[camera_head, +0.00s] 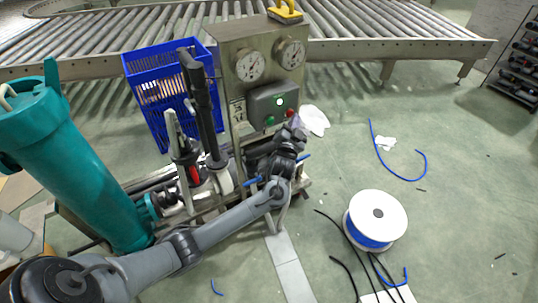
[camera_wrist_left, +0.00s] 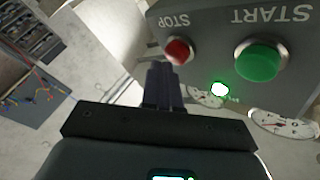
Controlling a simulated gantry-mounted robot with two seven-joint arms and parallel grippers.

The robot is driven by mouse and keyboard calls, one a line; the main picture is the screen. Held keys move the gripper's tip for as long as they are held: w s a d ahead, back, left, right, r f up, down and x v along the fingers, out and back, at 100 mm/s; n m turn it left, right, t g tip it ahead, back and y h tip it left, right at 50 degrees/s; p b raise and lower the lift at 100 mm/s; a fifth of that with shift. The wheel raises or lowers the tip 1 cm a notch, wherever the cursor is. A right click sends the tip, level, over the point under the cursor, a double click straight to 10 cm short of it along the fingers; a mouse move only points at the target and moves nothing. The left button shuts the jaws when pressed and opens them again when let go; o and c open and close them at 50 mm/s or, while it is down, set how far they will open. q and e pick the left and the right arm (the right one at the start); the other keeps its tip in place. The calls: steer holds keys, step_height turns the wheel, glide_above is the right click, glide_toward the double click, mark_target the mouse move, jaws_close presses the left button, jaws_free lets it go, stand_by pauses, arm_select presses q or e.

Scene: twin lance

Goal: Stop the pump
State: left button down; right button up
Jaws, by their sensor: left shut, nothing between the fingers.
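A grey control box (camera_head: 262,104) on the pump's metal panel carries a red STOP button (camera_head: 291,112), a green START button (camera_head: 270,121) and a lit green lamp (camera_head: 280,101). The left wrist view shows them upside down: the red STOP button (camera_wrist_left: 179,51), the green START button (camera_wrist_left: 257,61) and the glowing lamp (camera_wrist_left: 219,90). My left gripper (camera_head: 294,124) is shut and empty, just below the red button in the head view. In the left wrist view its closed fingertips (camera_wrist_left: 160,66) are close beside the STOP button; I cannot tell whether they touch. My right gripper is not in view.
Two gauges (camera_head: 250,65) (camera_head: 290,54) sit above the box. A black upright handle (camera_head: 203,100) and a blue crate (camera_head: 150,75) stand left of the panel. A teal cylinder (camera_head: 85,160) is further left. A cable spool (camera_head: 378,205) stands on the floor at right.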

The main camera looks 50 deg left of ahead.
arm_select(q)
steer(key=shift+a, duration=0.15)
steer(key=shift+a, duration=0.25)
steer(key=shift+p, duration=0.3)
stand_by(0.3)
steer(key=shift+d+p, duration=0.35)
steer(key=shift+p, duration=0.15)
